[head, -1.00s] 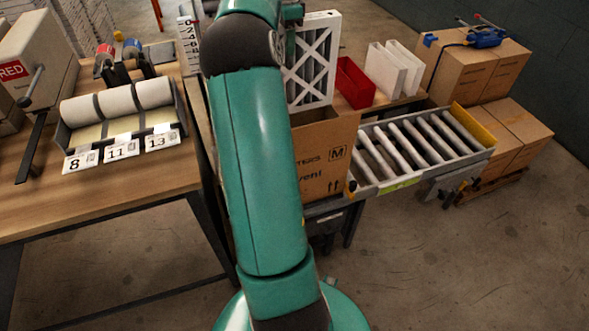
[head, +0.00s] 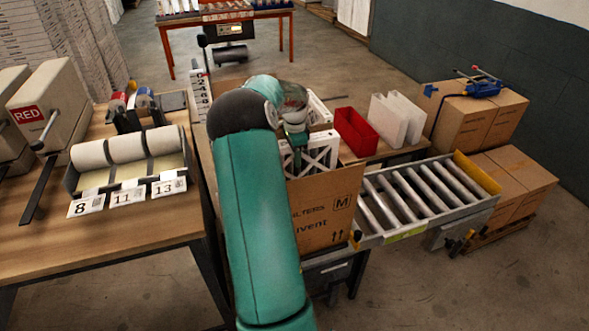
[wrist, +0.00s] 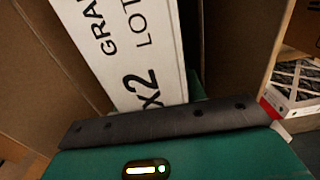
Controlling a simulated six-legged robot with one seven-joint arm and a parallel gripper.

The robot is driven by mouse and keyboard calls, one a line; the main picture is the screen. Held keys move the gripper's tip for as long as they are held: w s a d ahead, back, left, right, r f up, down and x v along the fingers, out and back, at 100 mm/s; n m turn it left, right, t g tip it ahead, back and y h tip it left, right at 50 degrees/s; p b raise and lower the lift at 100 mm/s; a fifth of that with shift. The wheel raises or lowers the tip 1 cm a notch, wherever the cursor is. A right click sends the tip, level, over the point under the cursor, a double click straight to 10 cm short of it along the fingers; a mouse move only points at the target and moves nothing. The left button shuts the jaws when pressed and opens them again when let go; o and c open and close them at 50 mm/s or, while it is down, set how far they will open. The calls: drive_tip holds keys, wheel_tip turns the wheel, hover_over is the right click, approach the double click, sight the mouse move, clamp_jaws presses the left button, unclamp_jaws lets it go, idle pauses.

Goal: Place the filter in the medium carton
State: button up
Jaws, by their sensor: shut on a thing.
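The filter (head: 322,150), a white frame with crossed bars over grey pleats, stands upright with its lower part hidden behind the front wall of the open brown carton marked M (head: 325,205). In the wrist view, its white printed edge (wrist: 135,50) lies between brown carton walls (wrist: 232,45). My gripper (head: 298,140) is shut on the filter's upper part, at the carton's mouth. In the wrist view, a dark jaw bar (wrist: 155,122) crosses in front of the filter. The filter's lower end and the carton floor are hidden.
A red bin (head: 356,132) and white panels (head: 398,120) stand right of the carton. A roller conveyor (head: 425,195) is at the right, with closed boxes (head: 470,115) beyond. A wooden table with label rolls (head: 127,150) is at the left.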

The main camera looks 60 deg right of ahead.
sight(295, 170)
drive_tip(key=shift+f, duration=3.55)
drive_tip(key=o, duration=1.3)
wheel_tip(295, 170, up, 13)
drive_tip(key=shift+r, duration=0.1)
drive_tip(key=shift+w+a, duration=0.1)
